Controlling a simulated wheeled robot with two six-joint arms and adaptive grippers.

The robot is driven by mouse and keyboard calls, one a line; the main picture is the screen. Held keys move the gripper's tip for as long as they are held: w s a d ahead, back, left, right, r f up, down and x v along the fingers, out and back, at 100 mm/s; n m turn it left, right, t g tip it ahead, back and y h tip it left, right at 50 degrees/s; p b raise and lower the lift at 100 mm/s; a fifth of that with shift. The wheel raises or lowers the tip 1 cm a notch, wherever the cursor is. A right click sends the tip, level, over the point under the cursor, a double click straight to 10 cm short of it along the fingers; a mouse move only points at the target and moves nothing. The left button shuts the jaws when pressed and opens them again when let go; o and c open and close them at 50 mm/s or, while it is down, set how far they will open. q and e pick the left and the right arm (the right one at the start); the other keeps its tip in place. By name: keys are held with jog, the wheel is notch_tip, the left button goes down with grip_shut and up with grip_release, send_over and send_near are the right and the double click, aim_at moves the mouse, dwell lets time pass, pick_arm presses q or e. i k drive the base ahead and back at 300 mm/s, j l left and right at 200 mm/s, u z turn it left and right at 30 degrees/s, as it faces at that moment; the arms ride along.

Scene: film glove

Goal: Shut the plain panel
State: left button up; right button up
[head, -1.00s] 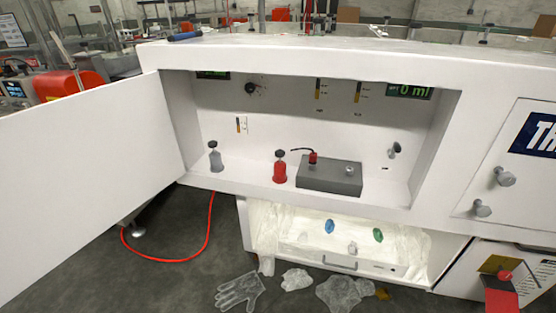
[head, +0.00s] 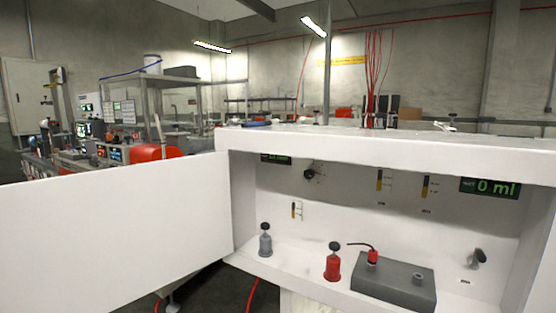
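The plain white panel (head: 110,235) stands swung open to the left of the white cabinet (head: 370,143), hinged at the opening's left edge. Its face is blank and its lower left part runs out of the picture. The cabinet's recess (head: 345,215) is uncovered. Neither of my grippers shows in the head view.
In the recess stand a grey knobbed bottle (head: 265,241), a red knobbed bottle (head: 332,262) and a grey box (head: 395,283). A display (head: 490,187) reads 0 ml. Shelving (head: 165,100) and an orange machine (head: 153,152) stand behind the panel.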

aim_at(103, 241)
jog(key=j+z, duration=0.15)
jog(key=j, duration=0.3)
jog(key=k+j+z, duration=0.15)
jog(key=j, duration=0.3)
jog(key=k+j+z, duration=0.15)
jog(key=j, duration=0.3)
jog(key=j+z, duration=0.15)
jog(key=j, duration=0.3)
jog(key=k+j+z, duration=0.15)
jog(key=j, duration=0.25)
jog(key=k+j+z, duration=0.15)
jog(key=j, duration=0.25)
jog(key=k+j+z, duration=0.3)
jog(key=k+j, duration=0.15)
jog(key=j, duration=0.25)
jog(key=i+j+z, duration=0.1)
jog(key=j+z, duration=0.3)
jog(key=j, duration=0.7)
jog(key=j+z, duration=0.4)
jog(key=j, duration=0.65)
jog(key=k+j, duration=0.15)
jog(key=j, duration=0.25)
jog(key=k+j+z, duration=0.15)
jog(key=j, duration=0.25)
jog(key=k+j, duration=0.25)
jog(key=j, duration=0.15)
jog(key=k+j+z, duration=0.15)
jog(key=j, duration=0.2)
jog(key=k+j, duration=0.25)
jog(key=j, duration=0.15)
